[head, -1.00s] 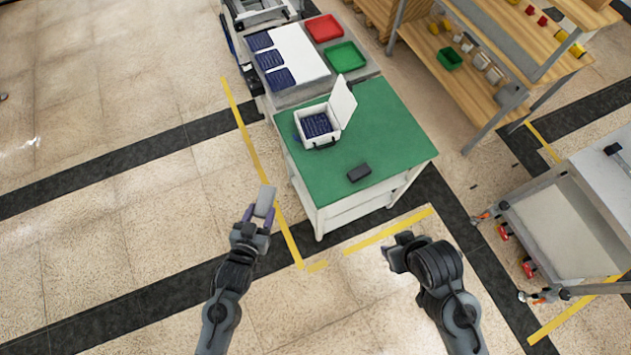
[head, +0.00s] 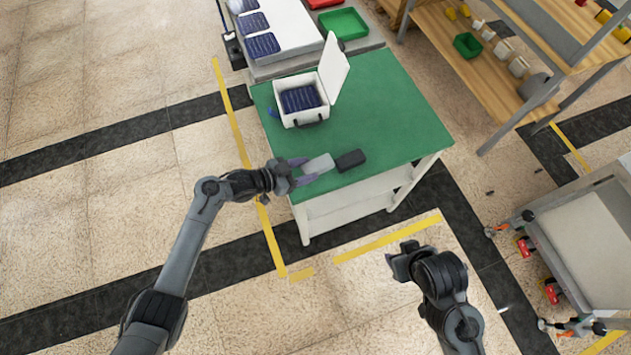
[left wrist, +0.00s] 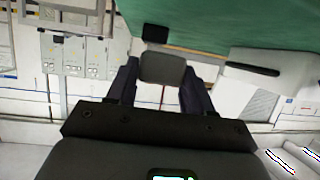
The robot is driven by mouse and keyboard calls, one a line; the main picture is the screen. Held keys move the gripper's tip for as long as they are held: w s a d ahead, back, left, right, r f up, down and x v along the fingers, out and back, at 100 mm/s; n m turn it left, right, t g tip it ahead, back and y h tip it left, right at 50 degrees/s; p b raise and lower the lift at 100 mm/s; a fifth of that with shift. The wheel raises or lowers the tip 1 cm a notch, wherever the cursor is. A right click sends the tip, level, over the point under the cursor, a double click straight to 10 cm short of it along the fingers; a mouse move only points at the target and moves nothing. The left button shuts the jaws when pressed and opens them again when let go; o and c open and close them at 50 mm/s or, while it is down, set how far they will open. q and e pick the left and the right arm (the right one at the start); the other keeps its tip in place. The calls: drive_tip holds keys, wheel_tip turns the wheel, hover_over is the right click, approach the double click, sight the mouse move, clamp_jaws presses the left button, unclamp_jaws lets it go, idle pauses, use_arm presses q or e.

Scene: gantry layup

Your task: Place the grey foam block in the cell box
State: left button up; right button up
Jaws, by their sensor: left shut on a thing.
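The grey foam block (head: 319,164) is between the fingers of my left gripper (head: 306,171), which is shut on it at the front left part of the green table. The block also shows between the fingers in the left wrist view (left wrist: 162,68). The cell box (head: 299,119) is white, with its lid standing open and dark blue cells inside. It stands on the table behind my left gripper, and in the left wrist view (left wrist: 268,70) at the right. My right gripper (head: 393,264) is in front of the table over the floor, and its jaw state is unclear.
A black block (head: 350,160) lies on the green table (head: 391,112) just right of the grey block. Behind are a white surface with dark blue cell packs (head: 262,45) and a green tray (head: 343,23). The table's right part is clear.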

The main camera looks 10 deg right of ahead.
use_arm(q)
drive_tip(key=w+b, duration=0.1)
drive_tip(key=w, duration=0.1)
drive_tip(key=w+b, duration=0.1)
drive_tip(key=w, duration=0.1)
drive_tip(key=w+b, duration=0.1)
drive_tip(key=w, duration=0.1)
drive_tip(key=shift+d+r+b, duration=0.1)
drive_tip(key=shift+r+b, duration=0.2)
drive_tip(key=shift+r, duration=0.05)
drive_tip(key=w+r+b, duration=0.3)
drive_tip(key=w+r, duration=0.2)
drive_tip(key=r, duration=0.1)
drive_tip(key=shift+w+b, duration=0.15)
drive_tip(key=shift+b, duration=0.15)
use_arm(e)
wheel_tip(320, 180, down, 9)
drive_tip(key=shift+d, duration=0.25)
drive_tip(key=shift+w, duration=0.1)
